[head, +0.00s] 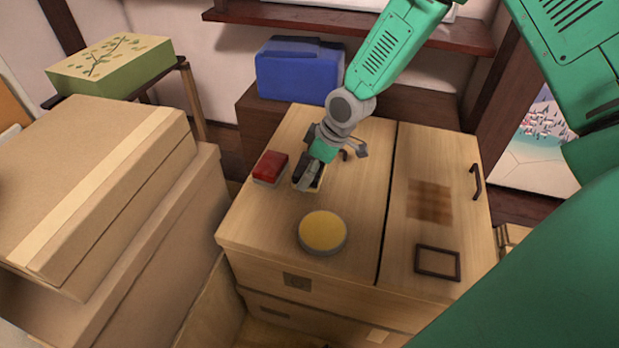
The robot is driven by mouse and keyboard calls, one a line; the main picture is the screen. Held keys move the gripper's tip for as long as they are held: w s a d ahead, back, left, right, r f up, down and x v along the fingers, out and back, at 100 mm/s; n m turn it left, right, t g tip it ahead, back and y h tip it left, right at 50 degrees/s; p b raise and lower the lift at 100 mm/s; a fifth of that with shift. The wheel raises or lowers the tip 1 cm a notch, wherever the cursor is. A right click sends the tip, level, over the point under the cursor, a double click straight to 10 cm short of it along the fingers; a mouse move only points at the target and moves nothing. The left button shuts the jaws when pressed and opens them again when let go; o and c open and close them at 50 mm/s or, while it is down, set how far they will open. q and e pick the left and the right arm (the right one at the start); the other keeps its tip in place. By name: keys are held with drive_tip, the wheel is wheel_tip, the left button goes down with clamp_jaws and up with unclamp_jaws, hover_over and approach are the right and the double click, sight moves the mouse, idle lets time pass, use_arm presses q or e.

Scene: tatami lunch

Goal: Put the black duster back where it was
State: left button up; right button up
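My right gripper (308,174) comes in from the upper right and points down at the top of the wooden cabinet (355,205). Dark shapes show at the gripper's tip. I cannot tell the black duster from the dark fingers there, nor whether they are shut on it. My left gripper is not in view.
The red block (270,167) is close left of the gripper, and the yellow-topped tin (322,231) is nearer. A dark square outline (437,262) and brown patch (429,201) mark the cabinet's right part. Cardboard boxes (90,190) stand left; a blue case (299,70) is behind.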

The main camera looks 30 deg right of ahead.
drive_tip(key=f, duration=0.3)
drive_tip(key=shift+d+b, duration=0.35)
drive_tip(key=shift+d, duration=0.05)
drive_tip(key=shift+s+d, duration=0.1)
drive_tip(key=shift+d, duration=0.45)
drive_tip(key=o, duration=0.9)
drive_tip(key=shift+d+f, duration=0.1)
drive_tip(key=shift+a+r, duration=0.25)
drive_tip(key=shift+a, duration=0.35)
drive_tip(key=shift+r, duration=0.3)
use_arm(q)
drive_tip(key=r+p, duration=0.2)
drive_tip(key=p, duration=0.1)
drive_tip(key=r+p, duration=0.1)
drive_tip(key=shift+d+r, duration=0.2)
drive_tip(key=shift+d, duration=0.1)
use_arm(e)
drive_tip(key=v, duration=1.1)
drive_tip(key=shift+d+r, duration=0.15)
drive_tip(key=shift+d, duration=0.05)
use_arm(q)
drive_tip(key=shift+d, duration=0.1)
use_arm(e)
drive_tip(key=shift+s+d, duration=0.1)
